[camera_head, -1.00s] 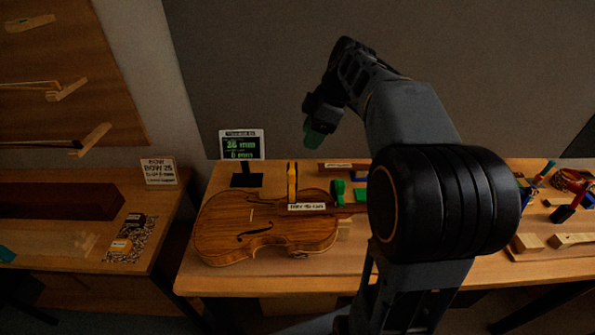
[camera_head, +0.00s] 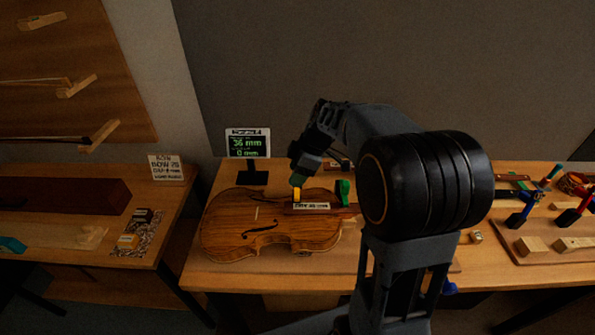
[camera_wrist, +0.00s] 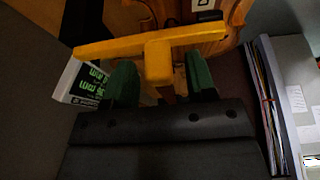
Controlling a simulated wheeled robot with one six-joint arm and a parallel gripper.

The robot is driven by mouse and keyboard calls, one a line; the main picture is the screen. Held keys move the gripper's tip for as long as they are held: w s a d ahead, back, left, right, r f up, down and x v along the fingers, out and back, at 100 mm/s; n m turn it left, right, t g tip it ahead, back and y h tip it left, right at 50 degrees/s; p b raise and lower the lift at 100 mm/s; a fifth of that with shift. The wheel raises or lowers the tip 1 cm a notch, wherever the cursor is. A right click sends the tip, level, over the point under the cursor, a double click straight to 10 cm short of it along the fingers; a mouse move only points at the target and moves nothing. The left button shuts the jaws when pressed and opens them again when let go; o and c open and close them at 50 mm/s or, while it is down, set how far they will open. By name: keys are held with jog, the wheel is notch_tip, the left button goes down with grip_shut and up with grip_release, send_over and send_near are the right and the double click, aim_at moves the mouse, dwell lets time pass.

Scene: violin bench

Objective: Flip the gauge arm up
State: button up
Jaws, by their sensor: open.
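The yellow gauge arm (camera_head: 297,195) stands at the violin's upper edge in the head view, its top hidden by my fingertips. In the wrist view the gauge arm (camera_wrist: 190,38) is a yellow T shape, with a long bar across the picture and a short stem towards me. My gripper (camera_head: 297,181) is tilted down over it. In the wrist view the green fingertips of my gripper (camera_wrist: 161,80) are apart, one on each side of the stem. I cannot tell whether they touch it. The violin (camera_head: 270,228) lies flat on the bench.
A display on a stand (camera_head: 247,143) is just behind the violin and also shows close by in the wrist view (camera_wrist: 82,82). A green clamp-like piece (camera_head: 343,192) stands by the violin's neck. Tools and wood blocks (camera_head: 533,245) are at the right.

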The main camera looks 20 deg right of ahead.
jog(key=shift+f, duration=0.1)
jog(key=shift+c, duration=0.2)
grip_shut()
dwell(0.4)
